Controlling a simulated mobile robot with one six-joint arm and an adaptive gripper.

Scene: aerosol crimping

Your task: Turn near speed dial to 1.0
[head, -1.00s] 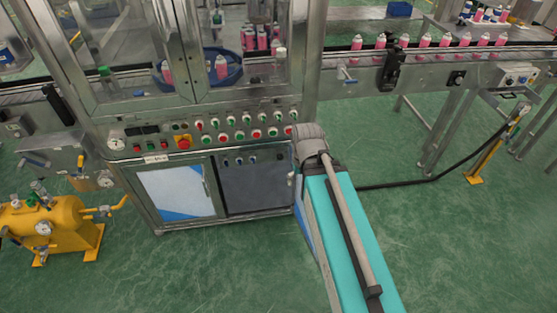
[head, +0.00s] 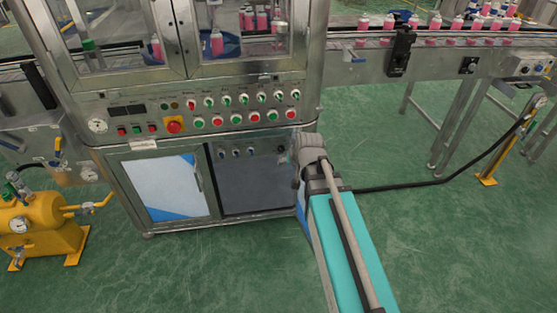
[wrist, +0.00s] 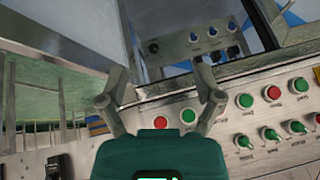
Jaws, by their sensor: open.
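The crimping machine's lower dark panel (head: 252,186) carries a row of small blue-topped dials (head: 236,153) and one black knob (head: 281,149) to their right. In the wrist view, which is turned over, the row of dials (wrist: 212,32) is at the top and the black knob (wrist: 154,48) is to their left. I cannot read their labels or settings, nor tell which is the near speed dial. My gripper (wrist: 160,82) is open and empty, with its fingers apart in front of the panel and not visibly touching anything.
Above the dark panel, a sloped control strip (head: 150,110) holds several red and green buttons, switches and a red emergency stop (head: 174,124). A white cabinet door (head: 160,186) is on the left. A yellow tank (head: 45,228) stands at far left. A black cable (head: 425,184) runs right. Green floor is open.

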